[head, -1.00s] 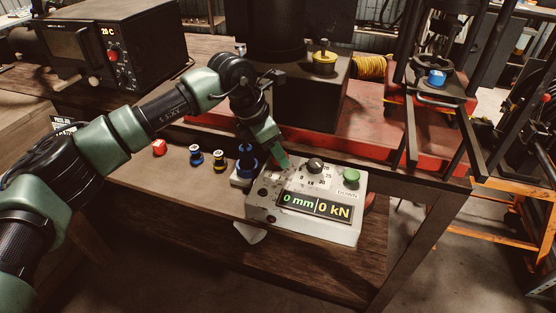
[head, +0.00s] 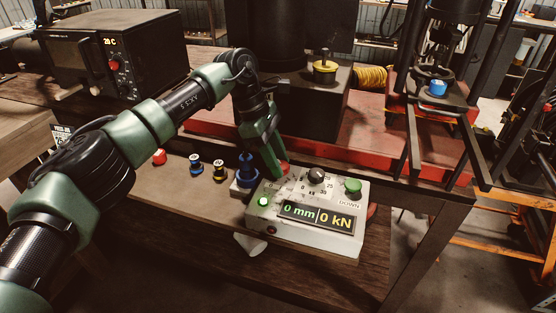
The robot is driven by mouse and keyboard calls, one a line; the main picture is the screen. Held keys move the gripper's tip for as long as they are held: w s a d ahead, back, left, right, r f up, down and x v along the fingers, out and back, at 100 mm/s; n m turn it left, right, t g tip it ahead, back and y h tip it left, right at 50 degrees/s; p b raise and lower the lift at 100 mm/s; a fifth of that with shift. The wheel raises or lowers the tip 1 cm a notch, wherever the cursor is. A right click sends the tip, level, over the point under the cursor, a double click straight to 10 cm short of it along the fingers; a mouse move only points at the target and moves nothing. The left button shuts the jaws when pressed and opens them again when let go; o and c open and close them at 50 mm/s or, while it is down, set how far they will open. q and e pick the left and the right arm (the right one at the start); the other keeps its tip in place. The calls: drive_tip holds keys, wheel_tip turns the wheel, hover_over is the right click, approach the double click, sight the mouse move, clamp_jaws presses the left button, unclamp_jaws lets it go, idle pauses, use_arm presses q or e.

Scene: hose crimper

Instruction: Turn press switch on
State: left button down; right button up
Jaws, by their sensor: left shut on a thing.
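The press control box (head: 325,239) is a white, worn box on the bench. Its display (head: 317,216) reads 0 mm and 0 kN. A black knob (head: 316,176) and a green DOWN button (head: 353,185) are on its top. A green lamp (head: 263,201) glows at its left. My left gripper (head: 279,172) points down at the back left of the box, shut on a small red switch (head: 285,169) that is mostly hidden by the fingers. My right gripper is not in view.
A blue fitting (head: 247,169) stands close left of the box. Several small blue, yellow and red parts (head: 195,164) stand further left on the bench. A dark press (head: 300,100) rises behind. A red beam (head: 350,155) runs behind the box.

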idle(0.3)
use_arm(q)
drive_tip(key=c, duration=1)
unclamp_jaws()
drive_tip(key=shift+r, duration=0.1)
drive_tip(key=v, duration=0.7)
drive_tip(key=shift+r+b, duration=0.35)
drive_tip(key=shift+a+f, duration=0.1)
drive_tip(key=shift+a, duration=0.05)
